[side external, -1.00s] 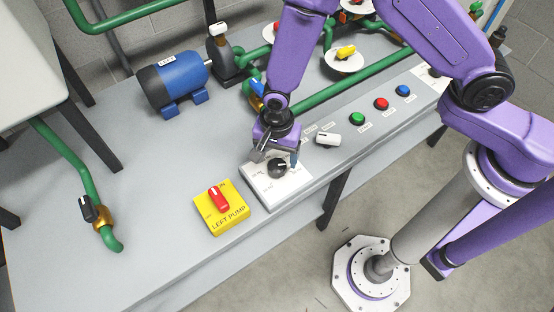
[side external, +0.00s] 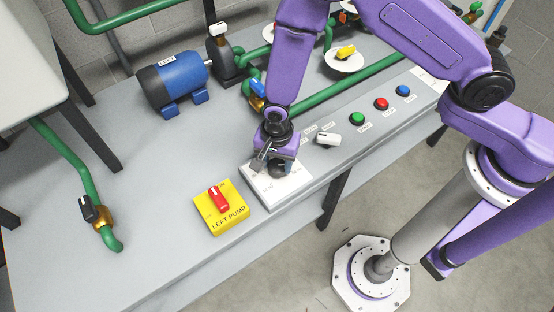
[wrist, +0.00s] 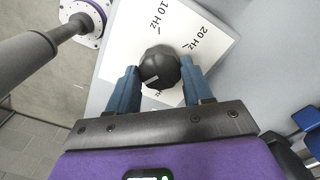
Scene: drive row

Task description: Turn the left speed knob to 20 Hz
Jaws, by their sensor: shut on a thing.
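The left speed knob (wrist: 158,66) is a black round knob on a white dial plate (wrist: 106,62). In the wrist view the plate shows "10 Hz" above the knob and "20 Hz" to its upper right. A short pale mark shows on the lower part of the knob; which label it points to I cannot tell. My gripper (wrist: 160,74) has its blue fingers on both sides of the knob and is shut on it. In the side external view my gripper (side external: 273,162) is low over the dial plate (side external: 268,194) and hides most of the knob.
A yellow LEFT PUMP box (side external: 231,219) with a red switch (side external: 219,199) stands close to the left. A white handle (side external: 328,139) and green (side external: 357,118), red (side external: 381,103) and blue (side external: 403,90) buttons lie to the right. A blue motor (side external: 180,82) stands behind.

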